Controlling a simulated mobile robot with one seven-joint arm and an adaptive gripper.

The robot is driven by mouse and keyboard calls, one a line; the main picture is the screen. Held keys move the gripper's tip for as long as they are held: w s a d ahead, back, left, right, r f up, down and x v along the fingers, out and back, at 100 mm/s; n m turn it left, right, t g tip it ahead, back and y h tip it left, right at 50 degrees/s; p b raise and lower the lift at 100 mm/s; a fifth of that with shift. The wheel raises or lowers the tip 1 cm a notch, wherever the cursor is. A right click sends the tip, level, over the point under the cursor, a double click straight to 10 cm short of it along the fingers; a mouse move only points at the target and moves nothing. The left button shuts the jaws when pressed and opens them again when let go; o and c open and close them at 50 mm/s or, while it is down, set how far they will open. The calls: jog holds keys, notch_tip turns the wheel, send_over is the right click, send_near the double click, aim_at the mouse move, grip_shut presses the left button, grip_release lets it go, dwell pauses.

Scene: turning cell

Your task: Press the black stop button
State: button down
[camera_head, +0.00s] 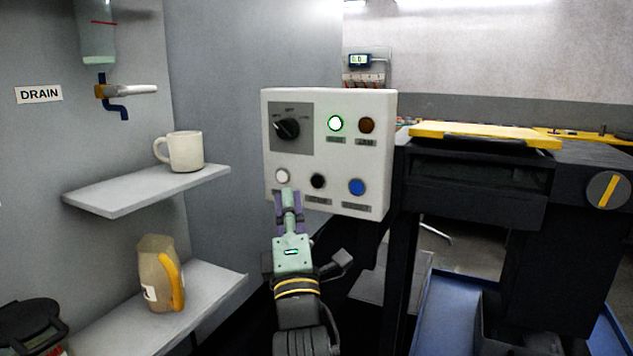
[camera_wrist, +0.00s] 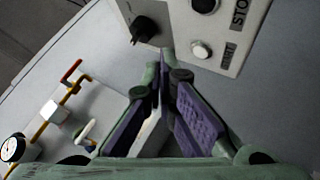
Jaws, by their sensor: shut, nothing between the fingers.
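The black stop button (camera_head: 318,181) sits in the lower row of a pale control box, between a white button (camera_head: 282,175) and a blue button (camera_head: 357,187). In the wrist view the black button (camera_wrist: 205,4) is cut by the top edge, next to a STOP label, with the white button (camera_wrist: 201,49) nearer the fingers. My gripper (camera_head: 288,196) is shut and empty, its tips just below the white button and left of the black one in the head view. Contact with the box cannot be told.
Shelves at left hold a mug (camera_head: 186,151) and a jug (camera_head: 158,270). A dark machine (camera_head: 475,205) stands at right.

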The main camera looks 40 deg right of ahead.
aim_at(317, 182)
jog(key=shift+w+d+b, duration=0.15)
jog(key=shift+w+d, duration=0.2)
jog(key=shift+d, duration=0.5)
jog(key=shift+w+d+b, duration=0.1)
jog(key=shift+w+d, duration=0.3)
jog(key=shift+d, duration=0.5)
jog(key=shift+w+d+b, duration=0.15)
jog(key=shift+w+d, duration=0.2)
jog(key=shift+d, duration=0.5)
jog(key=shift+w+d+b, duration=0.15)
jog(key=shift+d+b, duration=0.2)
jog(key=shift+d, duration=0.05)
jog(key=shift+w+d, duration=0.15)
jog(key=shift+d, duration=0.2)
jog(key=shift+a+b, duration=0.15)
jog(key=shift+b, duration=0.2)
jog(key=shift+s+a, duration=0.3)
jog(key=shift+a, duration=0.25)
